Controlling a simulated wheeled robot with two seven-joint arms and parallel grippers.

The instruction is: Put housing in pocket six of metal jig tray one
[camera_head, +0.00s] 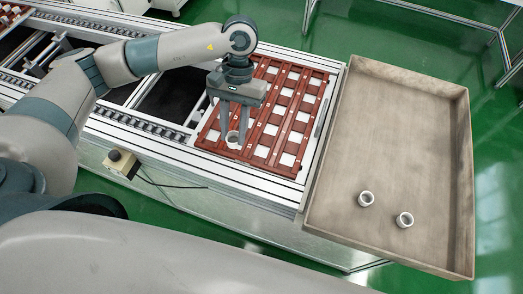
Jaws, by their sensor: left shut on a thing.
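My left gripper (235,132) points down over the near left part of the red-brown jig tray (262,140) on the conveyor. It is shut on a housing (232,137), a small pale ring-shaped part, at its fingertips. I cannot tell whether this housing touches the tray or which pocket it is over. Two more housings, light grey rings, lie in the large brown bin: one housing (366,198) and another (405,219) to its right. The tray has several white square pockets; part of it is hidden behind my gripper. My right gripper is not in view.
The bin (456,180) has raised walls and stands right of the conveyor; its upper area is empty. The conveyor rail (225,172) runs along the tray's near side. A yellowish control box (122,163) is mounted at the front left.

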